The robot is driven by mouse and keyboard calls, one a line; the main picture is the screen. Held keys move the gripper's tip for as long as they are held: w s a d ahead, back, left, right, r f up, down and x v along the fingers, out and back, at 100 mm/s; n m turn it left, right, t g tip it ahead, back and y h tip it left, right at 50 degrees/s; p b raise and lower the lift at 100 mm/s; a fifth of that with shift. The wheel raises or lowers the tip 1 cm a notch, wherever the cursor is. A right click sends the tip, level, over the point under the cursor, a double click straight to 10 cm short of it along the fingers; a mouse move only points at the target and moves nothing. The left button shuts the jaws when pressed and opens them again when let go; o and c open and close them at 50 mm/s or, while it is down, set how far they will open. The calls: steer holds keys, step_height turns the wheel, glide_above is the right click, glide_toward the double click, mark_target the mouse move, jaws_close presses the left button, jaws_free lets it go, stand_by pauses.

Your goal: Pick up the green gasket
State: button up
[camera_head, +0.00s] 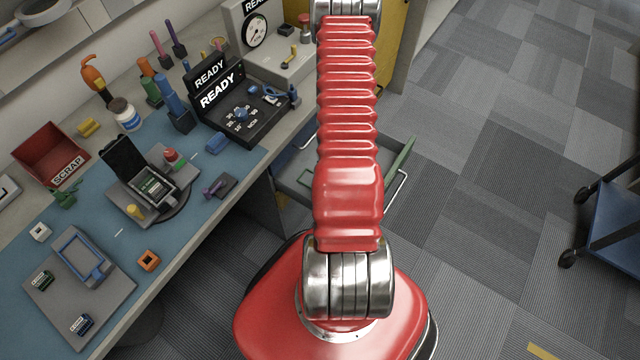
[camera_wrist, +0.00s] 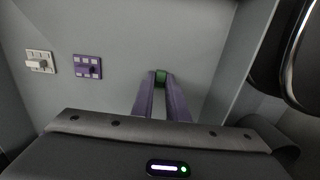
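In the wrist view, a small dark green piece (camera_wrist: 161,78), which looks like the green gasket, sits between the tips of my gripper's (camera_wrist: 161,83) two purple fingers. It fills the narrow gap, with a finger against each side. Most of its shape is hidden by the fingers. Behind it is a plain grey surface; I cannot tell whether the piece touches it. The head view does not show my gripper; my red arm fills its middle.
In the wrist view, a white piece (camera_wrist: 39,62) and a purple piece (camera_wrist: 88,67) lie left of my fingers, and a grey wall (camera_wrist: 240,60) rises to the right. In the head view, an open grey drawer (camera_head: 292,178) lies beside the crowded bench (camera_head: 110,225). A blue cart (camera_head: 612,215) stands far right.

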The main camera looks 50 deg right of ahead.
jaws_close()
steer(key=shift+w+d+r, duration=0.1)
steer(key=shift+d+r, duration=0.3)
steer(key=shift+r, duration=0.05)
step_height(320, 180, up, 10)
steer(key=w+d, duration=0.1)
steer(key=d, duration=1.8)
steer(key=shift+w+r, duration=0.3)
steer(key=shift+w, duration=0.05)
steer(key=shift+r, duration=0.15)
steer(key=shift+r, duration=1.9)
